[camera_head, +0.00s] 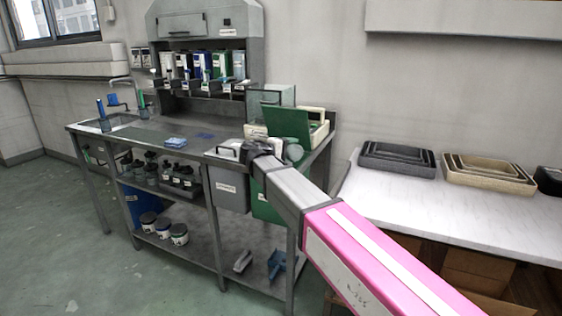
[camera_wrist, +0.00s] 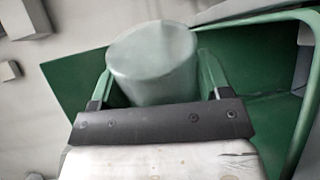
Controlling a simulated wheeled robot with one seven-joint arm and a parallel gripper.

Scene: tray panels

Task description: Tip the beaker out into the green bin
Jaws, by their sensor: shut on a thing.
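My gripper (camera_wrist: 156,82) is shut on the beaker (camera_wrist: 150,62), a cloudy grey-green cylinder between the two fingers in the wrist view. In the head view my gripper (camera_head: 277,152) is at the bench's right front corner, and the beaker (camera_head: 294,153) shows beside it as a small pale shape. The green bin (camera_head: 265,206) hangs at the bench front, partly hidden by my arm. Its green wall and rim show in the wrist view (camera_wrist: 309,75), to the right of the beaker. The beaker's contents and exact tilt cannot be told.
A raised green panel (camera_head: 284,122) stands just behind the gripper. A grey bin (camera_head: 229,190) with a handled lid hangs left of the green bin. The steel bench (camera_head: 150,132) is mostly clear. A white table (camera_head: 440,215) with nested trays (camera_head: 397,158) is at right.

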